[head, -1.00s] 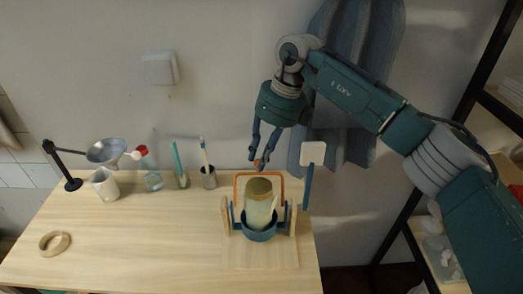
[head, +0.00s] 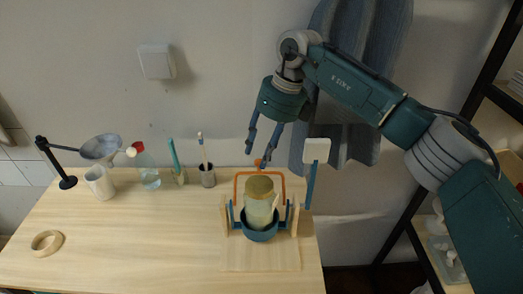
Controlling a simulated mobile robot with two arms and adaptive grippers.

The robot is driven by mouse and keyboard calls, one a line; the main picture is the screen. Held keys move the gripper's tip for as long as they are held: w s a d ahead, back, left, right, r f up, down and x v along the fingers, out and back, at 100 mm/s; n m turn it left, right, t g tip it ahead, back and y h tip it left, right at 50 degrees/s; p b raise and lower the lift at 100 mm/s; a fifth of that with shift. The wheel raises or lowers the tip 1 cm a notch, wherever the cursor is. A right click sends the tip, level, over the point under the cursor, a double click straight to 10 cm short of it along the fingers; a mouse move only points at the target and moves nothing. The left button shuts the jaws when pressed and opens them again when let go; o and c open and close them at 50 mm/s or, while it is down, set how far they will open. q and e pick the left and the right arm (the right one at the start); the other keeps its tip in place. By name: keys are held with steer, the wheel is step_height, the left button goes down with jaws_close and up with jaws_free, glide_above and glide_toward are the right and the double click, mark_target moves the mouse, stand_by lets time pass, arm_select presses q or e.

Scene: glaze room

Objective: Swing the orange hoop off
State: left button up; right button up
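The orange hoop (head: 240,187) stands upright as an arch over a jar (head: 259,203) with a brownish top. The jar sits in a blue cradle (head: 258,236) held between wooden uprights on a wooden base (head: 260,259). My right gripper (head: 258,149) is above and behind the top of the hoop, fingers pointing down and apart. A small orange piece (head: 258,163) shows by the fingertips, just above the hoop's top bar. I cannot tell whether the fingers touch it. My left gripper is not in view.
A blue-handled white paddle (head: 313,165) stands close right of the hoop. Behind left are a funnel (head: 100,148) on a stand, a white cup (head: 100,182), a red-capped bottle (head: 148,172) and brush holders (head: 208,177). A wooden ring (head: 47,243) lies front left. The table's middle left is clear.

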steer(key=v, duration=1.1)
steer(key=shift+r, duration=0.35)
